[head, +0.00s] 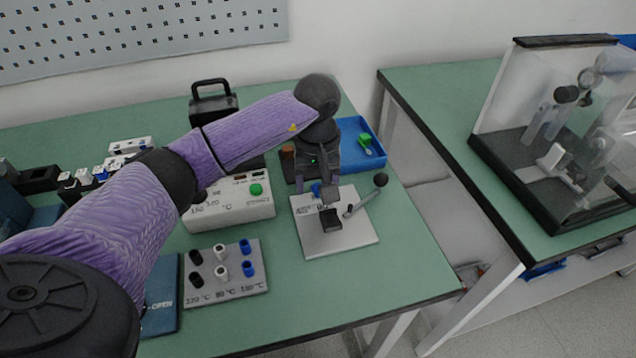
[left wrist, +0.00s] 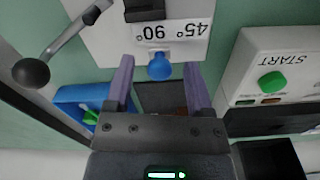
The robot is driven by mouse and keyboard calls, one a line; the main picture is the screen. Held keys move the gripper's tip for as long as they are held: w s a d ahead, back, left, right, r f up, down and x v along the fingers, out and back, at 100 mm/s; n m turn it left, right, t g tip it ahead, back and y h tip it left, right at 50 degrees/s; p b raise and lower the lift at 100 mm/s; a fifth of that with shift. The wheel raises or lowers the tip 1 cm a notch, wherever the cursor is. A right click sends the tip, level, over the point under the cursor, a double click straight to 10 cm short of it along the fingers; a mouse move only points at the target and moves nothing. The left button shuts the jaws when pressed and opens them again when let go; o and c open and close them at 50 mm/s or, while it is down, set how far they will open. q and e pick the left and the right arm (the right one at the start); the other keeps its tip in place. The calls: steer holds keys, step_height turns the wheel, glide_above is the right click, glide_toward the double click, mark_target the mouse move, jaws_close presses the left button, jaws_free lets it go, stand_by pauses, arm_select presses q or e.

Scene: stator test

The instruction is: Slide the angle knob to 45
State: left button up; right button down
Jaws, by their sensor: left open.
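The blue angle knob (left wrist: 159,66) sits at the edge of a white plate (left wrist: 95,30) with 45° and 90° labels, which read upside down in the left wrist view. The knob lies beside the 90° label, with 45° to the right in that view. My left gripper (left wrist: 158,68) is open, its purple fingers on either side of the knob with gaps. In the head view, the gripper (head: 314,187) is over the back of the white plate (head: 350,240), and the blue knob (head: 316,189) shows between its fingers.
A lever with a dark ball (head: 380,180) rises at the plate's right side. A white box with a green START button (head: 256,189) stands left of the plate. A blue tray (head: 352,130) lies behind. A panel of colored knobs (head: 226,285) lies front left. The table's front right is clear.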

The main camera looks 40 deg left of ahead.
arm_select(q)
jaws_close()
stand_by(0.7)
steer(key=shift+r, duration=0.1)
stand_by(0.5)
